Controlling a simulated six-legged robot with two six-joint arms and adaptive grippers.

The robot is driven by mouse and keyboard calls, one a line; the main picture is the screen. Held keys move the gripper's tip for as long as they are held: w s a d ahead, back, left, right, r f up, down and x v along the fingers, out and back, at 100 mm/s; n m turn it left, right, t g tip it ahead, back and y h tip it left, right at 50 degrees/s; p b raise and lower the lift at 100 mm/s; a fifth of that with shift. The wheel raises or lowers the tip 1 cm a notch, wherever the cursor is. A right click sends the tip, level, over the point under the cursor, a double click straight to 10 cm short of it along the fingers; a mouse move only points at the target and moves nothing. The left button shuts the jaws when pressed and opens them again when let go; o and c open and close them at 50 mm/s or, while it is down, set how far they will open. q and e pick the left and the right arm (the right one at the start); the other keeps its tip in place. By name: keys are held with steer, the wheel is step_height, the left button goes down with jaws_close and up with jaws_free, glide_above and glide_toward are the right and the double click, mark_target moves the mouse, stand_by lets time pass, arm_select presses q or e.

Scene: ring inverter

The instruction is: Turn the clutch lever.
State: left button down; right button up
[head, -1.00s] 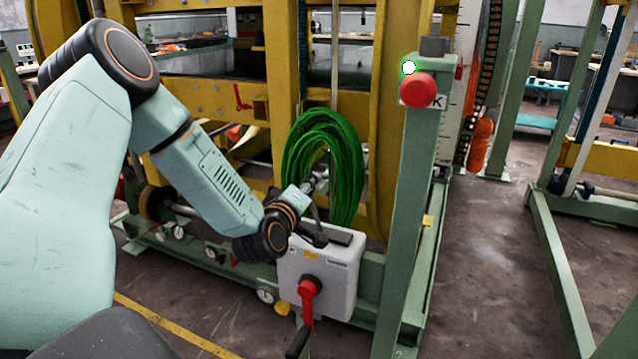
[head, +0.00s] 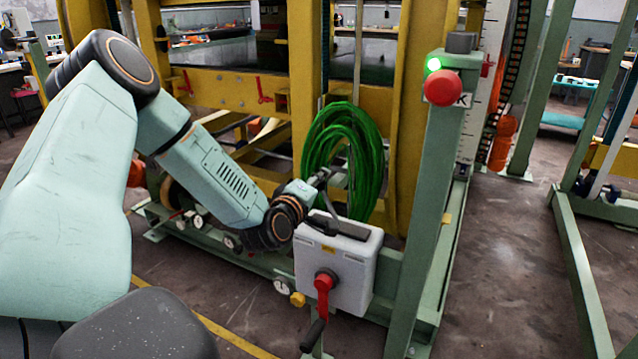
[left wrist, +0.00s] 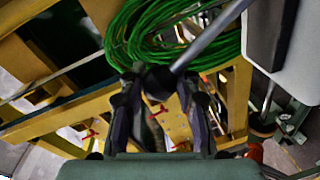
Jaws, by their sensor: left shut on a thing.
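A thin metal lever (head: 329,204) rises from the top of a white-grey box (head: 362,270) in the head view. In the left wrist view its shiny rod (left wrist: 208,42) ends in a dark round knob (left wrist: 160,80). My left gripper (head: 321,180) is at the lever's upper end. Its two dark fingers (left wrist: 160,95) are on either side of the knob and shut on it in the left wrist view. A red handle (head: 324,286) with a black grip hangs down on the box's front. My right gripper is not in view.
A bundle of green cable (head: 366,165) hangs right behind my left gripper. A yellow frame (head: 415,120) stands behind. Open floor (head: 500,270) lies to the right.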

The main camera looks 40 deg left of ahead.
arm_select(q)
steer(key=c, duration=0.9)
jaws_free()
steer(key=shift+s+a, duration=0.1)
steer(key=shift+c, duration=0.2)
steer(key=shift+r, duration=5)
